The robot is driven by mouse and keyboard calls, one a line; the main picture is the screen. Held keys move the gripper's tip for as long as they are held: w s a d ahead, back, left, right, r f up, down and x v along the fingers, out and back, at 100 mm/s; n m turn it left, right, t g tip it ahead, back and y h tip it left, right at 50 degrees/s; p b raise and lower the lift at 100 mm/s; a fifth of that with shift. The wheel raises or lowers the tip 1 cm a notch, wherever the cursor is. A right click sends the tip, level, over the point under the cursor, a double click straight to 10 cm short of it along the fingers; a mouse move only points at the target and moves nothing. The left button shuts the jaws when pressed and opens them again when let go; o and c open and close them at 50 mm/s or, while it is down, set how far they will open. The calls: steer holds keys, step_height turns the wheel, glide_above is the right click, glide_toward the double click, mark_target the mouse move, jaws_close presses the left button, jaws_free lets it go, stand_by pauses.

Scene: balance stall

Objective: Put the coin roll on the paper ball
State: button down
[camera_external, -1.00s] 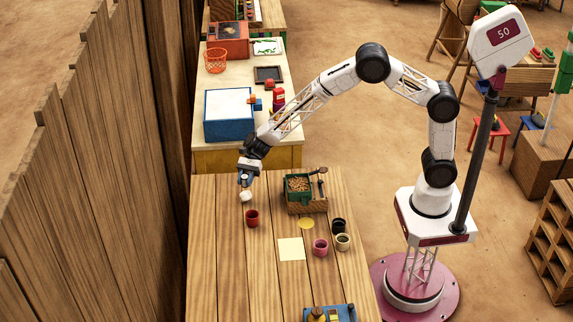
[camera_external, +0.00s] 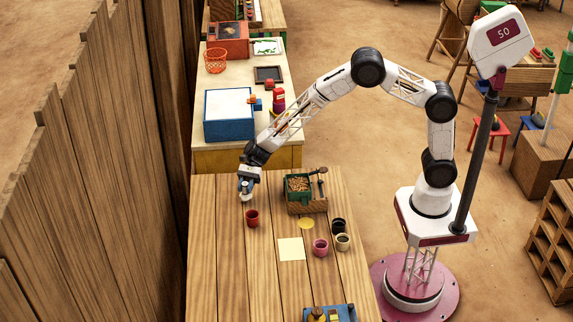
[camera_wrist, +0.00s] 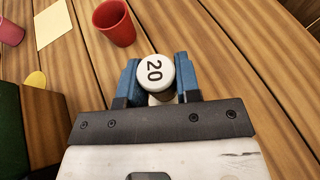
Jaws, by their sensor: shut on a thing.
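My gripper (camera_external: 246,190) is low over the far left of the wooden table, pointing down. In the external view a small white shape (camera_external: 246,198) shows at the fingertips. I cannot tell whether the coin roll touches what is beneath it.
A red cup (camera_external: 252,218) stands close by, also in the wrist view (camera_wrist: 115,22). A green box of brown pieces (camera_external: 298,188) is to the right. A cream sheet (camera_external: 291,249), yellow disc (camera_external: 306,223), pink cup (camera_external: 320,247) and dark cup (camera_external: 338,226) lie nearer. The front left is clear.

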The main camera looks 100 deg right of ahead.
steer(key=c, duration=0.8)
jaws_free()
steer(key=shift+f, duration=0.1)
steer(key=v, duration=1.2)
steer(key=shift+s, duration=0.1)
steer(key=s+a+r+n+g+h, duration=0.25)
steer(key=s+a+r+n, duration=0.3)
steer(key=s+r, duration=0.5)
steer(key=s+a+r+n+g+h, duration=0.3)
steer(key=s+r+n, duration=0.35)
steer(key=s, duration=0.65)
steer(key=s+r+n+t+h, duration=0.1)
steer(key=s+n+h, duration=0.1)
steer(key=s, duration=0.7)
steer(key=s+r+n+t+h, duration=0.1)
steer(key=s+n, duration=0.3)
steer(key=s, duration=0.6)
steer(key=s+r+n+t+h, duration=0.1)
steer(key=s+n+h, duration=0.3)
steer(key=s, duration=0.5)
steer(key=shift+s+a+r, duration=0.15)
steer(key=shift+s+r, duration=0.2)
steer(key=shift+r, duration=0.05)
